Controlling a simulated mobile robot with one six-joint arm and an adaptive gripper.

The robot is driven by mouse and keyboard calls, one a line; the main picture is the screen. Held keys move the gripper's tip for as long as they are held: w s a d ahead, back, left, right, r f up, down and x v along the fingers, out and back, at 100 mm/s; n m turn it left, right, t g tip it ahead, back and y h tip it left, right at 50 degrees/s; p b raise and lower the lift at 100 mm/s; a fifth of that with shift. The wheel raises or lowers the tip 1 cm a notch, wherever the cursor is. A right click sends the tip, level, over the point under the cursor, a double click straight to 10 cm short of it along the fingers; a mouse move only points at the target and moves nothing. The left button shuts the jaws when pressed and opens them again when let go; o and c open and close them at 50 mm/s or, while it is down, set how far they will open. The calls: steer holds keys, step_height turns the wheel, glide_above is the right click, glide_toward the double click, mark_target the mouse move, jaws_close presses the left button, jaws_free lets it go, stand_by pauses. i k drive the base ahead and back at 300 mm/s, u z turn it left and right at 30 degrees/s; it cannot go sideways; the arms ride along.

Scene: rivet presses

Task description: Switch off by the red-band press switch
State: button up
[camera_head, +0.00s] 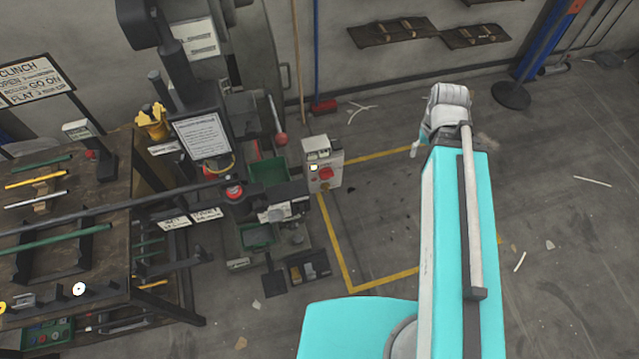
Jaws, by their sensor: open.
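A pale switch box (335,158) stands right of the press, inside the yellow floor marking. It has a red switch part (326,173) on its face and a small light-coloured part above it; its on or off position is too small to tell. The dark press (180,65) stands left of it, with a red band-like ring (234,191) low on its front. I cannot tell for certain which band names the press. My turquoise arm rises on the right, apart from the switch box.
A workbench (105,215) with coloured rods fills the left. A red-knobbed lever (280,139) and green bins (268,171) crowd the press. Yellow lines (330,240) mark mostly bare floor between the switch box and my arm. A blue post (540,45) stands at the back right.

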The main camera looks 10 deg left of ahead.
mark_target(326, 173)
steer(key=k, duration=1.6)
steer(key=u, duration=0.9)
steer(key=i, duration=1)
steer(key=z, duration=0.05)
